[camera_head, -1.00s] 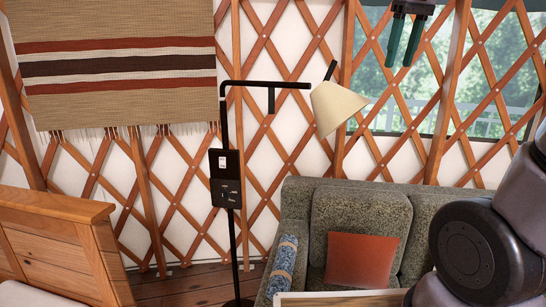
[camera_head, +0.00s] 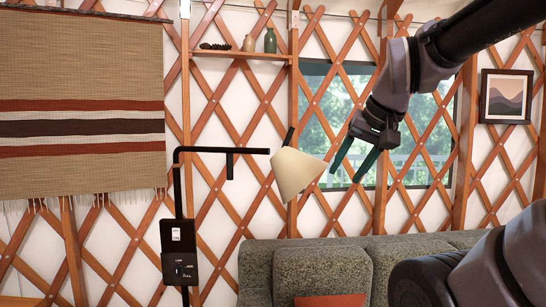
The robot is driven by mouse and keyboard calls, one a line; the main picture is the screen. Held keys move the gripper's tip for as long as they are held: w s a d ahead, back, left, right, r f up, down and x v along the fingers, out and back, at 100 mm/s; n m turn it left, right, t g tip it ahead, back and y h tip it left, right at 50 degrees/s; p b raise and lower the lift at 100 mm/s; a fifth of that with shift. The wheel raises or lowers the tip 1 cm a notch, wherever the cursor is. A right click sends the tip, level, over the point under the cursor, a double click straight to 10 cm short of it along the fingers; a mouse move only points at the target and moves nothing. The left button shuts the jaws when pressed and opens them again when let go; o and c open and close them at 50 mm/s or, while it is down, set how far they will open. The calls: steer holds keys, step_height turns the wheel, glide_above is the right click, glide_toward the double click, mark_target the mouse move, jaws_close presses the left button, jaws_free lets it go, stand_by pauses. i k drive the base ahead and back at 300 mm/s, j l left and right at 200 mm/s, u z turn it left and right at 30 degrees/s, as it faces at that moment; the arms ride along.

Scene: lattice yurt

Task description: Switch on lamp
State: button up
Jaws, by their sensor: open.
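The floor lamp has a black pole (camera_head: 178,200) with a horizontal arm on top and a short black piece hanging from that arm. A cream cone shade (camera_head: 297,172) sits tilted past the arm's right end, and I see no clear glow in it. A black control box (camera_head: 180,252) on the pole has a small white patch, a small control and lettering that seems to read LOW and FULL. My gripper (camera_head: 348,175) is open and empty, its two dark green fingers pointing down-left, just right of the shade in the picture. I cannot tell their depth gap.
A grey sofa (camera_head: 322,275) with a red cushion (camera_head: 330,301) stands below right. A woven hanging (camera_head: 80,110) covers the lattice at left. A wall shelf (camera_head: 240,55) holds vases, and a framed picture (camera_head: 507,96) hangs at right.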

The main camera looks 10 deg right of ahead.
mark_target(176, 231)
steer(key=j+z, duration=0.25)
steer(key=j, duration=0.3)
steer(key=k+j+z, duration=0.2)
steer(key=j, duration=0.35)
steer(key=j+z, duration=0.25)
steer(key=j, duration=0.3)
